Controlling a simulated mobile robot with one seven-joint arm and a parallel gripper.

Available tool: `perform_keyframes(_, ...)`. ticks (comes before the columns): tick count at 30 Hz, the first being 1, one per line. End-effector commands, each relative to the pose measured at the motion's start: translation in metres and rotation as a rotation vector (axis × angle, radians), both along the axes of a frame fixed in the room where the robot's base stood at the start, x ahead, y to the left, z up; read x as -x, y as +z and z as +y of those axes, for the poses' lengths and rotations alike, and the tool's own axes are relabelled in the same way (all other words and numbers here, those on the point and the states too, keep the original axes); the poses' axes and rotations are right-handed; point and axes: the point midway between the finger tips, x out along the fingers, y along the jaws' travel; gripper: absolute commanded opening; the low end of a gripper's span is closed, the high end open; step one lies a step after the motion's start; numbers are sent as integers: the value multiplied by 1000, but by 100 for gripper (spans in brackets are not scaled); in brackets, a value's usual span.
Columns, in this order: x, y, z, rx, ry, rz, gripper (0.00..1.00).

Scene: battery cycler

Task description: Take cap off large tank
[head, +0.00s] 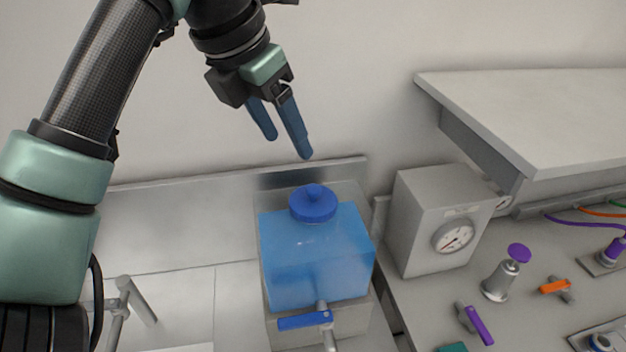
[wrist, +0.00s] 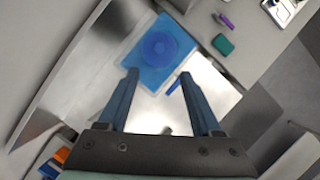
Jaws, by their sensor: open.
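The large tank (head: 315,262) is a translucent blue box standing against the back wall in the head view. Its round blue cap (head: 313,204) with a small knob sits on top of it. The wrist view shows the tank (wrist: 142,78) and the cap (wrist: 159,48) from above, beyond the fingertips. My gripper (head: 290,148) has blue fingers and is open and empty. It hangs above the cap, apart from it. In the wrist view the gripper (wrist: 158,74) has its fingers spread wide, with nothing between them.
A blue-handled valve (head: 305,320) is in front of the tank. To the right stand a grey box with a gauge (head: 455,237), a purple-topped knob (head: 518,254) and a purple lever (head: 478,325). A grey shelf (head: 530,115) juts out at upper right. The air above the cap is clear.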

Motion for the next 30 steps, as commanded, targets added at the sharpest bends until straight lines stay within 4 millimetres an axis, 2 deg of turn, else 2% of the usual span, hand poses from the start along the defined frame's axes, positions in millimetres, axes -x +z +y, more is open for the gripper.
perform_keyframes(10, -16, -54, -15, -3, 2, 9, 66)
perform_keyframes(20, -23, -77, -23, 1, 0, 7, 66)
perform_keyframes(30, -35, -114, -33, -2, 0, 5, 66)
